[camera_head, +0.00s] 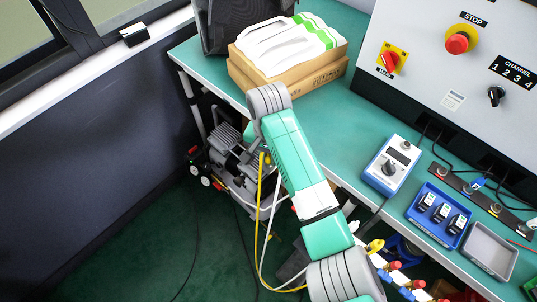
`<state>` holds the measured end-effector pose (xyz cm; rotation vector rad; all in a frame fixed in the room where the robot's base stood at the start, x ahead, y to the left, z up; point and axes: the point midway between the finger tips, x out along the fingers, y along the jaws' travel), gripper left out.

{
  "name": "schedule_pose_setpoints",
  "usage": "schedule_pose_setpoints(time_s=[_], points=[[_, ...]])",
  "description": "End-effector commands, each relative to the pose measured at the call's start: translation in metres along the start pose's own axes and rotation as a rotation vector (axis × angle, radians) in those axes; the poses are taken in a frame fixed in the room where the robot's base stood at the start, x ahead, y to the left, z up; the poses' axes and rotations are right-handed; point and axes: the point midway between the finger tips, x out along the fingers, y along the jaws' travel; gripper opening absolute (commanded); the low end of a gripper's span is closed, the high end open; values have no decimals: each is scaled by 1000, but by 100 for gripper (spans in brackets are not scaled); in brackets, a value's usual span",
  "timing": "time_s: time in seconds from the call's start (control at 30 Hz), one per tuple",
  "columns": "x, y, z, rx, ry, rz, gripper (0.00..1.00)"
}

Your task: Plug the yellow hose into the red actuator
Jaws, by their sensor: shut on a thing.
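A thin yellow hose (257,215) hangs in a loop left of my green and grey arm. Its upper end is near yellow spots beside the arm, and its lower run curves right toward the arm's lower joint. My arm hides where both ends go. My gripper does not show. I cannot single out the red actuator. Several red-topped fittings (395,265) on white and blue bodies show at the bottom edge, partly cut off, with a yellow part (375,246) near them.
A grey compressor-like machine (232,150) stands below the green bench (335,130). A white hose hangs beside the yellow one. On the bench are a cardboard box (310,80), a meter (391,166), a blue tray (419,207) and a grey tray (487,250). The floor at left is mostly open.

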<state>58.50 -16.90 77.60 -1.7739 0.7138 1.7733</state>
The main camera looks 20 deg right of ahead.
Motion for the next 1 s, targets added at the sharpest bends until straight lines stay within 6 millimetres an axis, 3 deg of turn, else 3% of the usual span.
schedule_pose_setpoints(time_s=[1.0], points=[[-14,0,0,-1,-1,-1,0]])
